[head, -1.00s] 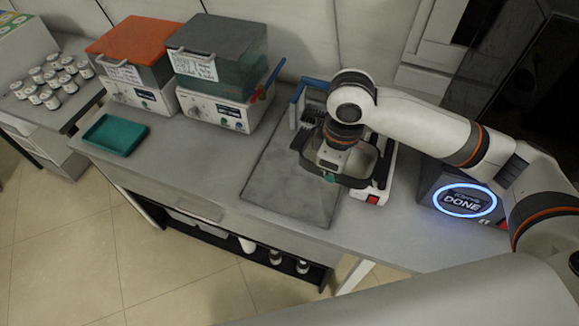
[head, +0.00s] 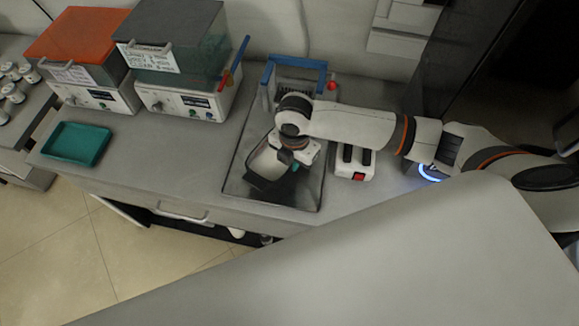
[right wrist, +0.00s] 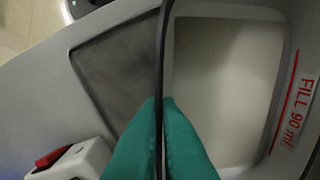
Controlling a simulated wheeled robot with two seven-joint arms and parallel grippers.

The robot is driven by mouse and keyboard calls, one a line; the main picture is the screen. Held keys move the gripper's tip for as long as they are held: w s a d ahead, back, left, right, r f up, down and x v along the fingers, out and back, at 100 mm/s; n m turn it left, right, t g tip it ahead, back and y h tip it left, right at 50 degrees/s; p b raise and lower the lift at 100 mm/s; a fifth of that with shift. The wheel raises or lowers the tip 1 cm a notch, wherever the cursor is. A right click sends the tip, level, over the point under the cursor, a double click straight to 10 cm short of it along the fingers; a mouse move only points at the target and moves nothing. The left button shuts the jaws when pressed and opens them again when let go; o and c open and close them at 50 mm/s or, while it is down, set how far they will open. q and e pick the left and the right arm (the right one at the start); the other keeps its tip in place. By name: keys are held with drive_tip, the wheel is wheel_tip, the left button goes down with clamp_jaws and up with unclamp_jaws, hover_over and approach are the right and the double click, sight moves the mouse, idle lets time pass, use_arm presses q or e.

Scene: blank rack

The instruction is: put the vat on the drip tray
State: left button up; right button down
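The vat (head: 268,163) is a dark-walled, open container with pale contents. In the right wrist view its pale inside (right wrist: 225,85) fills the right half, beside a red "FILL 90 ml" label. The drip tray (head: 305,190) is a dark grey rectangular tray on the counter, and it also shows in the wrist view (right wrist: 115,65). The vat is over the tray; I cannot tell whether it touches it. My right gripper (head: 294,167) has its teal fingers (right wrist: 160,125) on both sides of the vat's near wall, shut on it. My left gripper is not in view.
A white device with a red switch (head: 357,164) stands right of the tray. Two lidded boxes on white units (head: 188,102) stand back left. A teal tray (head: 77,143) lies left. The counter between is clear.

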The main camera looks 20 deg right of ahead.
sight(293, 178)
wheel_tip(293, 178, down, 5)
drive_tip(key=shift+r, duration=0.1)
drive_tip(key=shift+f, duration=0.2)
drive_tip(key=c, duration=1.6)
unclamp_jaws()
wheel_tip(293, 178, up, 12)
drive_tip(key=shift+r, duration=0.1)
